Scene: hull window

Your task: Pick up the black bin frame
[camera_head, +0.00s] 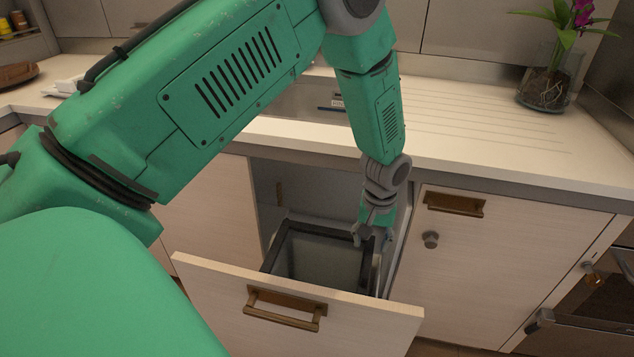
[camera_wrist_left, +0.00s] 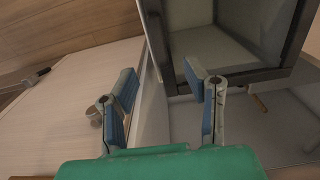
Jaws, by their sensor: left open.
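The black bin frame (camera_head: 283,238) is a dark rectangular rim around a grey bin (camera_head: 318,258) inside the pulled-out drawer. My left gripper (camera_head: 372,238) reaches down at the right side of the frame. In the left wrist view the black bin frame (camera_wrist_left: 158,48) shows at the top right, its near corner close to one finger. My left gripper (camera_wrist_left: 160,92) is open there, with nothing clearly between its blue-padded fingers. Whether a finger touches the frame I cannot tell. My right gripper is not in view.
The drawer front (camera_head: 230,300) with a brass handle (camera_head: 285,308) stands out from the cabinet. A closed cabinet door (camera_head: 480,260) is to the right. The countertop (camera_head: 450,130) lies above, with a plant in a glass vase (camera_head: 548,85) at the far right.

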